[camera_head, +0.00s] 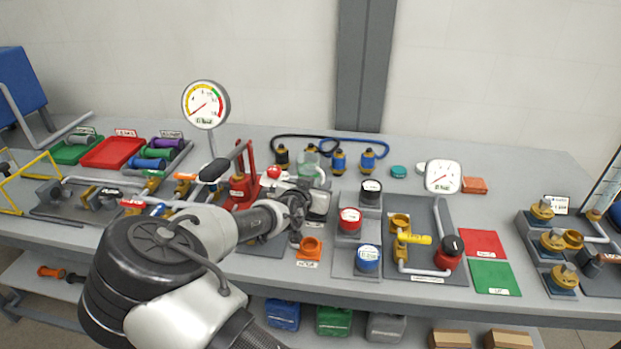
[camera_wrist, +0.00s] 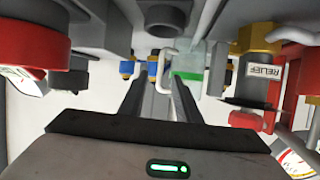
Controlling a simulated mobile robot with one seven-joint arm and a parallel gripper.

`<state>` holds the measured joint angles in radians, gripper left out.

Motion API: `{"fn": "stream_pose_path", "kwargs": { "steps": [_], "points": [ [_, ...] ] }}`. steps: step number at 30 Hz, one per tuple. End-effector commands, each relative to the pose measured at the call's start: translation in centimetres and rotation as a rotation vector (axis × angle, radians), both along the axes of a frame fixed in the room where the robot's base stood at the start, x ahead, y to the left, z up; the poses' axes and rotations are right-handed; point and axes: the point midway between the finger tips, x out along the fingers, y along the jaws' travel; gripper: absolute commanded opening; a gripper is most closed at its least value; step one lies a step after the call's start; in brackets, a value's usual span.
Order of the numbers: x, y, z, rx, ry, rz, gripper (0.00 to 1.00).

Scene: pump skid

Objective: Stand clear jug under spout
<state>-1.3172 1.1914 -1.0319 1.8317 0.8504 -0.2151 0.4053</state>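A clear, faintly green jug (camera_head: 311,158) appears to stand at the back of the bench, partly hidden behind other parts. In the wrist view a clear body with a green band (camera_wrist: 188,62) shows just beyond my right finger. I cannot tell whether that bar is the jug's handle or a pipe. I see nothing held. In the head view my arm hides the fingertips, and I cannot single out the spout.
A red lever stand (camera_head: 242,185) is left of my wrist. Blue and brass fittings (camera_head: 368,160) with hoses are behind. Red and green mats (camera_head: 494,277) lie farther right.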

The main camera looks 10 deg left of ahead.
Motion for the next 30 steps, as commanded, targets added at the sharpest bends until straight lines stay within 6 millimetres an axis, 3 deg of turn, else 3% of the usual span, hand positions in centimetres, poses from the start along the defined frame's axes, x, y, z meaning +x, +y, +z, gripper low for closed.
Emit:
{"fn": "stream_pose_path", "kwargs": {
  "steps": [4,12,18,30],
  "points": [
    [1.6,-0.4,-0.7,0.001,0.000,-0.001,0.30],
    [1.9,-0.4,-0.9,0.001,0.001,0.000,0.30],
    [1.9,-0.4,-0.8,0.001,0.001,0.000,0.00],
    [1.9,-0.4,-0.3,0.002,-0.001,0.000,0.00]
  ]
}}
